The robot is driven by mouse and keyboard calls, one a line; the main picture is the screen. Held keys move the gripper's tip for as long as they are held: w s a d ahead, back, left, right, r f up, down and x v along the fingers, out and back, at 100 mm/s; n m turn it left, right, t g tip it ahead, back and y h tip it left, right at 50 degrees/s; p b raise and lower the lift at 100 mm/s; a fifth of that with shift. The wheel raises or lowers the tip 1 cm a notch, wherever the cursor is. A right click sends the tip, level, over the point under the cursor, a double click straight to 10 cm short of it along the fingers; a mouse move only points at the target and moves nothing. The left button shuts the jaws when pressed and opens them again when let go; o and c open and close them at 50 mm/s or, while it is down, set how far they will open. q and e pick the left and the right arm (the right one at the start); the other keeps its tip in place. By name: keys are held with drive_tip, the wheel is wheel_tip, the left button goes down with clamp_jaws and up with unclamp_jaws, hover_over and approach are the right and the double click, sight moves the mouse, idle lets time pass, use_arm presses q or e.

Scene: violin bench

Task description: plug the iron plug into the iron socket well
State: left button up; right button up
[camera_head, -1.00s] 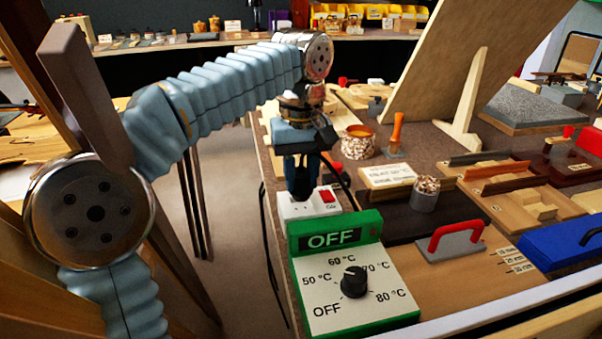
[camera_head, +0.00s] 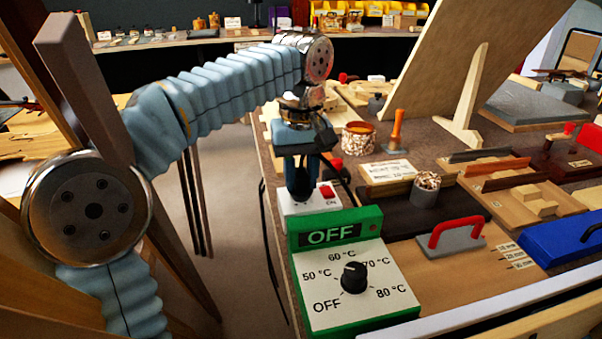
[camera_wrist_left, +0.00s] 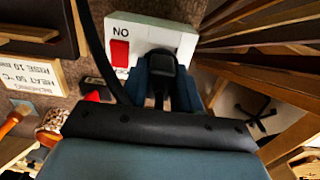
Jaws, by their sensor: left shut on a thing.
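The iron socket is a white block (camera_head: 328,204) with a red switch, behind the green controller. It also shows at the top of the left wrist view (camera_wrist_left: 184,42). My left gripper (camera_head: 300,188) points down over the socket's left part. It is shut on the black iron plug (camera_wrist_left: 163,70), which sits between the blue fingers in the wrist view. A black cord runs off from the plug side. The plug's pins and the socket holes under it are hidden, so I cannot tell whether the plug is in. My right gripper is not in view.
The green controller (camera_head: 372,222) with an OFF display and a dial stands just in front of the socket. A label block (camera_head: 388,172), a speckled cup (camera_head: 425,189) and a red-handled tool (camera_head: 452,240) lie to the right. The bench edge is close on the left.

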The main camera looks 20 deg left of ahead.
sight(301, 171)
use_arm(q)
drive_tip(key=shift+f+b, duration=0.5)
drive_tip(key=shift+f, duration=0.25)
drive_tip(key=o, duration=1.1)
drive_tip(key=shift+c, duration=0.2)
wheel_tip(301, 171, up, 14)
drive_tip(key=p, duration=0.4)
drive_tip(key=shift+p, duration=0.35)
drive_tip(key=shift+f, duration=0.15)
